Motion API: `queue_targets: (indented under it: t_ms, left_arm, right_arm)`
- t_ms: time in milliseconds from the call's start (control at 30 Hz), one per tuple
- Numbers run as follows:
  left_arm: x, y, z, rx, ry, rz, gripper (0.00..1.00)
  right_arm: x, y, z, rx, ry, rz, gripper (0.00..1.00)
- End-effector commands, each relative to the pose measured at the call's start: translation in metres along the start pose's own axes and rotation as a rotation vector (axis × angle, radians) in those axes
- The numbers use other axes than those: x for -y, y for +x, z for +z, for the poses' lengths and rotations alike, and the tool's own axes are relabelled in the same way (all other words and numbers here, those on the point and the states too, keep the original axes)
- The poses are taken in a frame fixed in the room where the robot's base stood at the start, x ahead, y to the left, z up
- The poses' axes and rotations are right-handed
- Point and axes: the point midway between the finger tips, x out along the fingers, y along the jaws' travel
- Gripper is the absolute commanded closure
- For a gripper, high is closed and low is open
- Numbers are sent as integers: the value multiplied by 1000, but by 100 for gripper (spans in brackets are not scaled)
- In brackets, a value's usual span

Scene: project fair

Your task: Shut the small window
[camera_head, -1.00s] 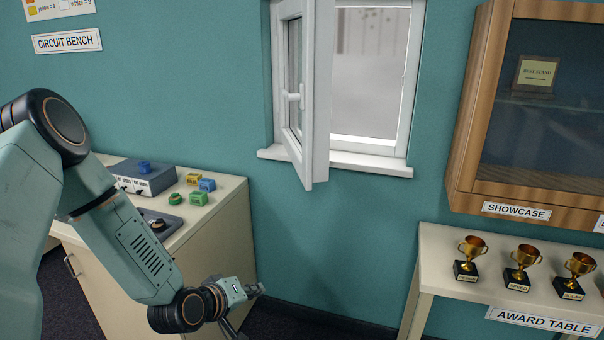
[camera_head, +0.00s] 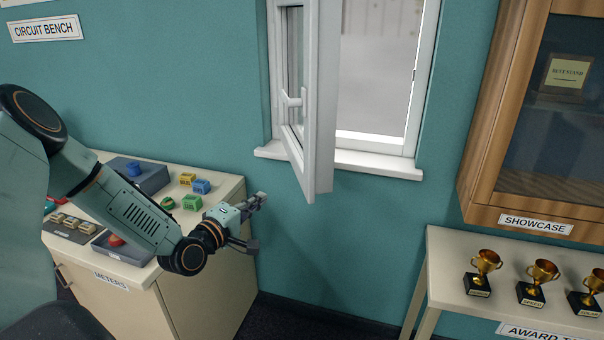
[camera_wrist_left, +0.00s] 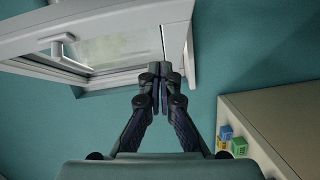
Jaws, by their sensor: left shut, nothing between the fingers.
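The small window has a white sash (camera_head: 318,100) that stands swung open into the room, hinged on the left of its white frame (camera_head: 421,80). A white handle (camera_head: 292,99) sits on the sash's face. My left gripper (camera_head: 258,222) is below and left of the sash's lower corner, apart from it, with its fingers shut and empty. In the left wrist view the shut fingertips (camera_wrist_left: 160,68) point up toward the window, and the sash (camera_wrist_left: 110,38) with its handle (camera_wrist_left: 62,42) shows beyond them. My right gripper is not in view.
The circuit bench (camera_head: 215,258) with several coloured blocks stands under my left arm. A wooden showcase (camera_head: 490,110) hangs right of the window. An award table (camera_head: 450,265) with trophies stands below it. The wall under the sill (camera_head: 375,163) is clear.

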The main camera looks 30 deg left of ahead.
Motion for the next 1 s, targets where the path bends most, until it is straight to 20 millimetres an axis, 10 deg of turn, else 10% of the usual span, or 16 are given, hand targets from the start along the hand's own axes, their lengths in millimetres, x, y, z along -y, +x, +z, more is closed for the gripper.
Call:
queue_targets:
  t_ms: [433,1000]
  left_arm:
    - [-8,3,3,9,-135,39,100]
    - [-12,82,3,14,-131,39,100]
  right_arm:
    - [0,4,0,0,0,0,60]
    - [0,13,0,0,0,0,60]
